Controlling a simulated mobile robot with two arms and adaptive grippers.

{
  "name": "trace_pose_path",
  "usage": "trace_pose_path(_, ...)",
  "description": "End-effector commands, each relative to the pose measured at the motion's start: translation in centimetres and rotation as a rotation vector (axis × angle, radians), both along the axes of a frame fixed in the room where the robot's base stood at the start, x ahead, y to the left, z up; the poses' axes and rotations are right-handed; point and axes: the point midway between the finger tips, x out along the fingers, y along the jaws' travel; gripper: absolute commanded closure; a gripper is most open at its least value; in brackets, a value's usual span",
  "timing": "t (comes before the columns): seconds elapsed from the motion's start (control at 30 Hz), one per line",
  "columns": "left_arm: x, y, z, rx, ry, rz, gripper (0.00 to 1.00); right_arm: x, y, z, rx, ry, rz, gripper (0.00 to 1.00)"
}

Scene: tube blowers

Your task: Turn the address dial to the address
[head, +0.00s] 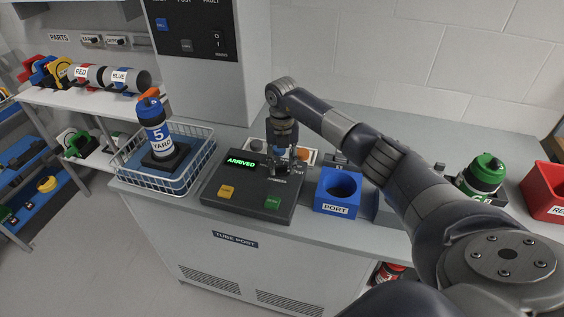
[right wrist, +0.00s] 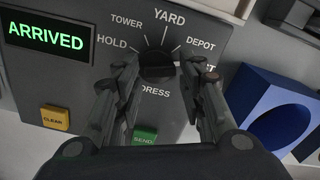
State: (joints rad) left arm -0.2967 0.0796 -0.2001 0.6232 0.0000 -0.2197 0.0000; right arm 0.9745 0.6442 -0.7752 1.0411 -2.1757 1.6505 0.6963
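The address dial (right wrist: 157,66) is a dark round knob on the console, ringed by the labels HOLD, TOWER, YARD and DEPOT, with another label partly covered. My right gripper (right wrist: 164,68) points down over it, its fingers apart on either side of the knob, with a gap visible at least on the right. I cannot tell clearly where the knob points. In the head view the right gripper (head: 288,168) hides the dial. The console's green display (head: 242,161) reads ARRIVED. A carrier labelled 5 YARD (head: 157,138) stands upright in the wire basket. My left gripper is not in view.
The console has a yellow CLEAR button (head: 227,191) and a green SEND button (head: 272,202). The blue PORT block (head: 337,207) stands just right of it. A green-capped carrier (head: 484,174) and a red bin (head: 545,192) are further right. The wire basket (head: 195,178) is left.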

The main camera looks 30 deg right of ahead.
Motion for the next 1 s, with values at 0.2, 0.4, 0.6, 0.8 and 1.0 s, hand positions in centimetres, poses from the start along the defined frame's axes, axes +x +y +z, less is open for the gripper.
trace_pose_path(0.2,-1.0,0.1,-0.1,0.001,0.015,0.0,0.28,0.0,0.0,0.0,0.0,0.0,0.0,0.97)
trace_pose_path(0.4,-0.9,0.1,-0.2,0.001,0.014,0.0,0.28,0.0,-0.1,0.0,0.0,-0.001,0.015,0.97)
trace_pose_path(0.6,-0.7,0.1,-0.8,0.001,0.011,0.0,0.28,0.0,-0.1,-0.1,-0.001,0.0,0.088,0.97)
trace_pose_path(0.8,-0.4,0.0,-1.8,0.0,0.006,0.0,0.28,0.1,-0.2,-0.2,-0.002,-0.001,0.235,0.97)
trace_pose_path(1.0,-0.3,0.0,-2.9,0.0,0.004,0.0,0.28,0.2,-0.3,-0.1,-0.002,-0.002,0.422,0.97)
